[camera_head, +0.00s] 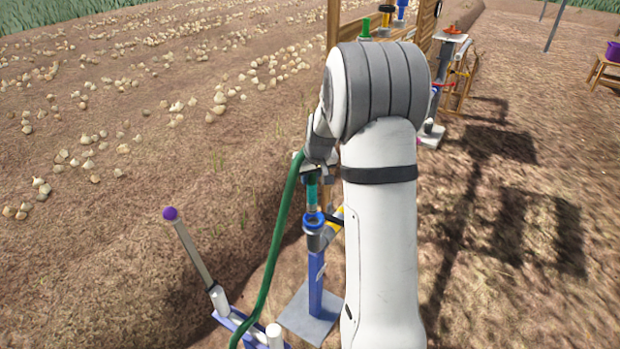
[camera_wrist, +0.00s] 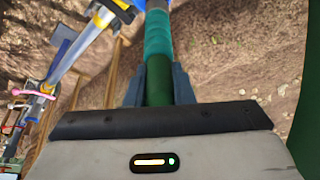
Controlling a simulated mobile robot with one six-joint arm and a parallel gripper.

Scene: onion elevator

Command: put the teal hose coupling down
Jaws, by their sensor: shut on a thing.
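The teal hose coupling (camera_head: 312,192) is held upright below my gripper (camera_head: 314,172) in the head view, with a green hose (camera_head: 279,237) hanging down to its left. In the wrist view the teal coupling (camera_wrist: 158,38) runs up from between the two dark fingers of my gripper (camera_wrist: 159,86), which are shut on its green lower part. Right below the coupling in the head view is a blue-ringed stand (camera_head: 314,222) on a blue post with a flat base. I cannot tell whether the coupling touches its top.
A lever with a purple knob (camera_head: 170,213) stands at the left on a blue frame. A wooden frame (camera_head: 425,20) with colored parts and a red-topped stand (camera_head: 452,36) are behind my arm. Onions lie across the field at left. A wooden stool (camera_head: 606,70) is at far right.

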